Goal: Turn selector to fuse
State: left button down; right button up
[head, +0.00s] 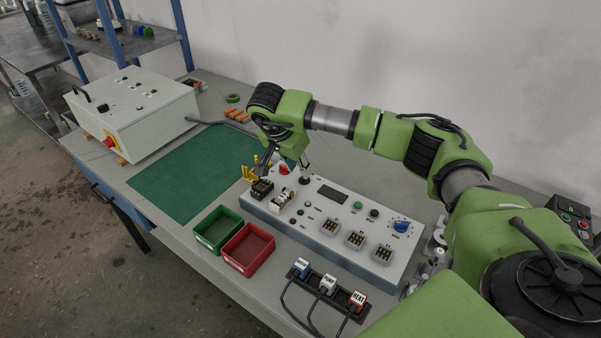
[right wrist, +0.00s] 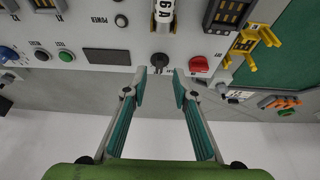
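The panel (head: 330,222) is a light grey box with knobs, buttons, a display and sockets. In the right wrist view, a black selector knob (right wrist: 160,60) sits near the panel's edge, between the display and a red knob (right wrist: 198,65). My right gripper (right wrist: 159,76) is open and empty, with its fingertips just short of the black knob, one to each side. Contact cannot be told. In the head view my right gripper (head: 285,172) is at the panel's far left end, by the red knob (head: 284,169). The selector's markings are not readable. My left gripper is not in view.
A yellow fuse puller (head: 250,174) stands at the panel's left end, near a fuse marked 6A (right wrist: 164,14). Green (head: 218,226) and red (head: 247,250) bins and labelled plugs (head: 327,284) lie in front. A green mat (head: 190,175) lies left; the wall is close behind.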

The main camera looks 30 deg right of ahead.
jog(key=v, duration=0.7)
jog(key=shift+a+r, duration=0.15)
jog(key=shift+r, duration=0.2)
jog(key=shift+s, duration=0.1)
